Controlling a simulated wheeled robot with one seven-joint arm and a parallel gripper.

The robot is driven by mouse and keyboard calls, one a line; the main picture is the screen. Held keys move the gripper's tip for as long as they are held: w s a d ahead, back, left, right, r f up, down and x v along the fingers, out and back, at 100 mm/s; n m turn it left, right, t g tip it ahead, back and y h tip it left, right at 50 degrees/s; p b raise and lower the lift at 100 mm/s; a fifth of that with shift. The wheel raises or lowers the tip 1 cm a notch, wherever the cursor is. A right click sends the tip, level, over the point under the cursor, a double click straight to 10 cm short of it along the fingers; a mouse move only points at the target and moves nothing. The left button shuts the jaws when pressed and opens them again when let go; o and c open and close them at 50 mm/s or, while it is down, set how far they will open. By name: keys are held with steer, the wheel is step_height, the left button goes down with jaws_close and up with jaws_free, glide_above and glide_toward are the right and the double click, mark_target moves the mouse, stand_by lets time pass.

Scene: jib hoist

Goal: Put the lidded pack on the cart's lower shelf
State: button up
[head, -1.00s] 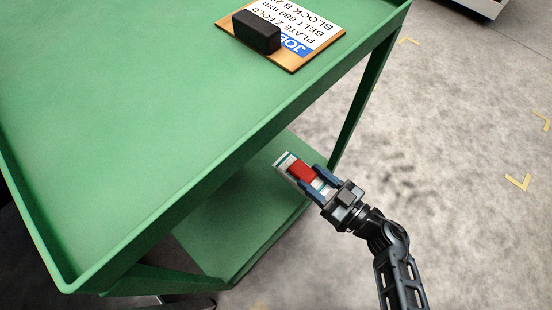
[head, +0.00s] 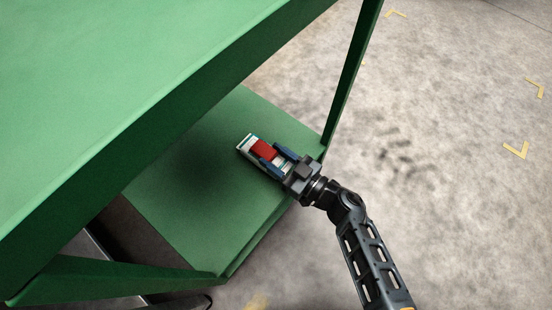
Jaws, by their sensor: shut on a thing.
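The lidded pack (head: 264,150) is a small white and teal box with a red part on top. My gripper (head: 273,160) is shut on it, with one blue finger on each side. The pack is seen over the green lower shelf (head: 190,205) of the cart, inside its right edge. I cannot tell whether the pack touches the shelf or hangs a little above it. The cart's green upper tray (head: 120,80) covers the upper left of the view and hides the back left of the lower shelf.
A green cart leg (head: 352,80) stands just beyond my gripper, at the shelf's far right corner. Another green leg or brace (head: 110,280) is at the lower left. The visible lower shelf is otherwise bare. Grey floor (head: 450,200) with yellow corner marks lies open to the right.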

steer(key=o, duration=1.1)
steer(key=shift+d+r, duration=0.1)
steer(key=shift+r, duration=0.05)
steer(key=p+v, duration=0.4)
steer(key=v, duration=0.8)
